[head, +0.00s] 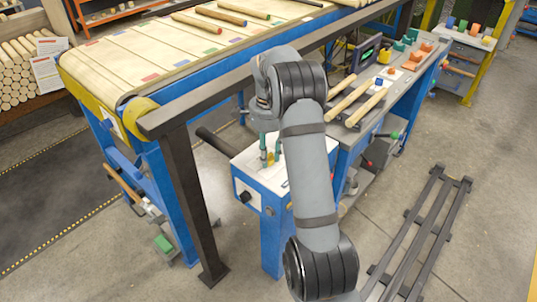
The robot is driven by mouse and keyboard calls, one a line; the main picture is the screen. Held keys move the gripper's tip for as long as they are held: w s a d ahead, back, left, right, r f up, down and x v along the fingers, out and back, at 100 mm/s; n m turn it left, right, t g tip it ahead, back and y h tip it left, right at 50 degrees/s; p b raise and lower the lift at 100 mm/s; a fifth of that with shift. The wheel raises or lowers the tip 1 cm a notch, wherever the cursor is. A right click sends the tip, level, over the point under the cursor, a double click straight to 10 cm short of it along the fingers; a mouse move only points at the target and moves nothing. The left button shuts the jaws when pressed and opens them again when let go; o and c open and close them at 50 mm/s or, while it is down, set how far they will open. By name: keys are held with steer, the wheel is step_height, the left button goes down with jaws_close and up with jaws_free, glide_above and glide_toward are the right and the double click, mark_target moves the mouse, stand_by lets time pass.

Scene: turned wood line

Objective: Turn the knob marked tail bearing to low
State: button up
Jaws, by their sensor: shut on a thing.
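A blue cabinet with a white top (246,158) stands below the end of my arm. My gripper (270,157) points down over this top, its green fingers close together. It is shut on a small yellow thing (270,159) that looks like a knob on the top. The arm and fingers hide part of it, and I cannot see where it points. A black knob (245,197) is on the cabinet's front face, with a smaller dark one (269,211) to its right. No marking is readable, so I cannot tell which knob is tail bearing or where low is.
A conveyor (130,70) with wooden rods runs behind the cabinet, and its dark post (197,200) stands close on the left. A blue bench (385,100) with rods and coloured blocks is at the right. A dark rack (420,240) lies on the floor.

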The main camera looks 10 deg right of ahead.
mark_target(269, 155)
steer(key=o, duration=1.1)
steer(key=shift+c, duration=0.2)
steer(key=shift+o, duration=0.5)
step_height(269, 155, up, 12)
steer(key=shift+f, duration=0.1)
step_height(269, 155, down, 12)
steer(key=shift+r, duration=0.1)
stand_by(0.4)
